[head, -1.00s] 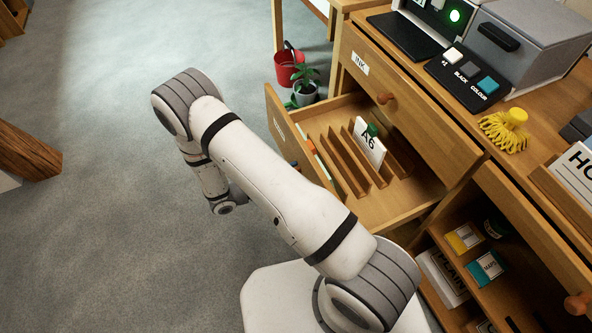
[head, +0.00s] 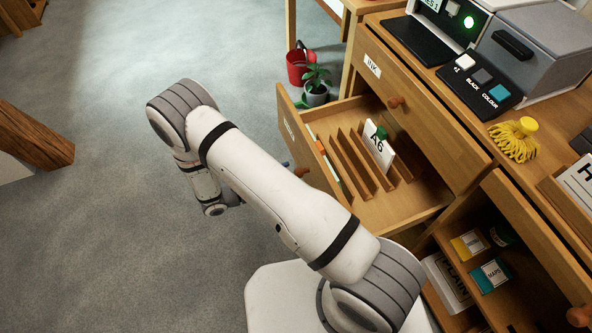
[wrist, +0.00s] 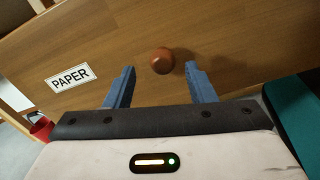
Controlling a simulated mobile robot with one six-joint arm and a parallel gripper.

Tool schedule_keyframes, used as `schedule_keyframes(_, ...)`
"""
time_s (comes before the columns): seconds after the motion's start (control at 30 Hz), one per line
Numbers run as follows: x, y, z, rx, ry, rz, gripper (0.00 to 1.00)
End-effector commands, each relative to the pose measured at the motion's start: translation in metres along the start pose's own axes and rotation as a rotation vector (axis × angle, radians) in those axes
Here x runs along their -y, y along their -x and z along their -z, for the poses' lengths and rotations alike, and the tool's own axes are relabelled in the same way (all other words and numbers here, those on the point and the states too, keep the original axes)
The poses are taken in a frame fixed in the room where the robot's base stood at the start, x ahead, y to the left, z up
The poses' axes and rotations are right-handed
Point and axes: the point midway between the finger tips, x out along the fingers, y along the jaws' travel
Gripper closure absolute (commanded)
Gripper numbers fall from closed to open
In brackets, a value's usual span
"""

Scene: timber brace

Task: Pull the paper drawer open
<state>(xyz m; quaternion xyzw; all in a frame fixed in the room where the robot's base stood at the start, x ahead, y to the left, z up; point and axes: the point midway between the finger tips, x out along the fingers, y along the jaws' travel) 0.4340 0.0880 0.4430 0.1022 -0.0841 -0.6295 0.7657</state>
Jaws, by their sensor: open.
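The paper drawer (head: 292,130) stands pulled out from the cabinet, its inside with wooden dividers and an A6 card showing in the head view. In the wrist view its wooden front (wrist: 225,35) carries a PAPER label (wrist: 69,77) and a round brown knob (wrist: 161,61). My gripper (wrist: 160,72) is open, with its two blue fingers pointing at the front. The knob shows between the fingertips and seems a little beyond them, not gripped.
The closed INK drawer (head: 410,105) is above. A red bucket (head: 299,70) and a potted plant (head: 315,88) stand on the floor behind the open drawer. Open shelves (head: 480,265) are at right. A timber beam (head: 35,138) is at left; the floor between is clear.

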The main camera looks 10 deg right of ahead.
Motion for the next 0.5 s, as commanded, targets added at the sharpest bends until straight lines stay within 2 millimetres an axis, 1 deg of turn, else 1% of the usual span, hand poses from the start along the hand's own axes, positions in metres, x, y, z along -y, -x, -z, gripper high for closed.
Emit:
schedule_keyframes(0.03,-0.001,0.009,-0.001,-0.002,-0.001,-0.003,0.5)
schedule_keyframes(0.1,-0.001,0.018,-0.001,0.0,0.0,-0.002,0.5)
schedule_keyframes(0.2,-0.001,0.028,-0.001,0.0,0.0,-0.002,0.5)
schedule_keyframes(0.3,-0.001,0.032,0.0,0.0,0.0,0.0,0.5)
schedule_keyframes(0.5,-0.001,0.032,0.0,0.001,0.0,0.0,0.5)
